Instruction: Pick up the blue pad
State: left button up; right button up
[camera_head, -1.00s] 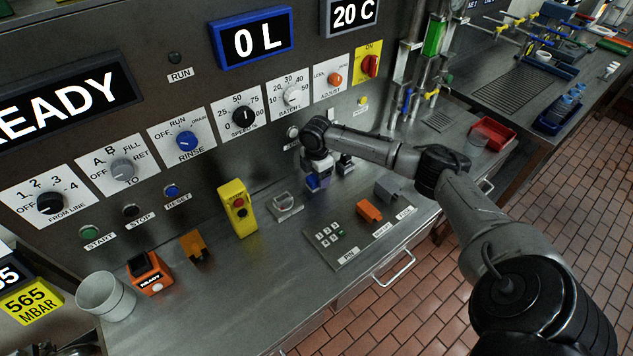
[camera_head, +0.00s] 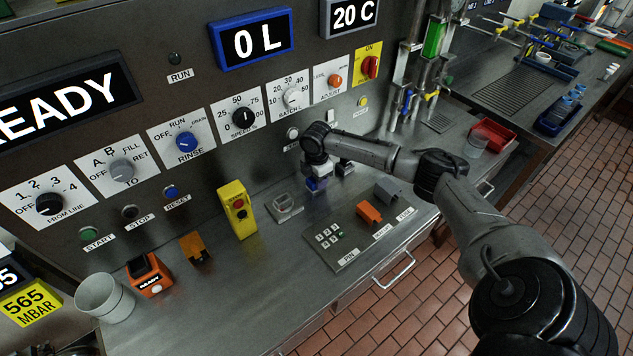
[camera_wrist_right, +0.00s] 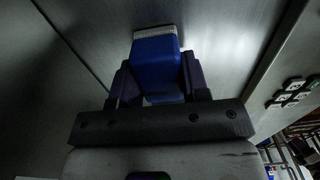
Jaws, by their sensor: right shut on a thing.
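The blue pad (camera_wrist_right: 157,62) sits between the two fingers of my right gripper (camera_wrist_right: 157,82) in the right wrist view. It is a blue block with a pale grey strip along its far edge. The fingers are shut on its two sides. In the head view my right gripper (camera_head: 318,185) is low over the bench, in front of the panel, and a small patch of blue shows at its tip. My wrist hides most of the pad there. I cannot tell whether the pad touches the bench. My left gripper is not in view.
The metal bench (camera_head: 230,290) carries a yellow button box (camera_head: 238,210), a grey square fixture (camera_head: 284,204) and a PIN keypad (camera_head: 330,237). The panel with knobs rises close behind.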

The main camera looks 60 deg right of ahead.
jog(key=shift+r, duration=0.55)
notch_tip(320, 180, up, 3)
jog(key=shift+s+r+p, duration=0.1)
jog(key=shift+r+p, duration=0.1)
jog(key=shift+p, duration=0.25)
jog(key=s+a+r+p, duration=0.1)
jog(key=s+a+r, duration=0.1)
jog(key=s+r, duration=0.4)
jog(key=s, duration=0.5)
jog(key=shift+r+p, duration=0.25)
jog(key=shift+p, duration=0.1)
jog(key=shift+s+a, duration=0.1)
jog(key=shift+a, duration=0.05)
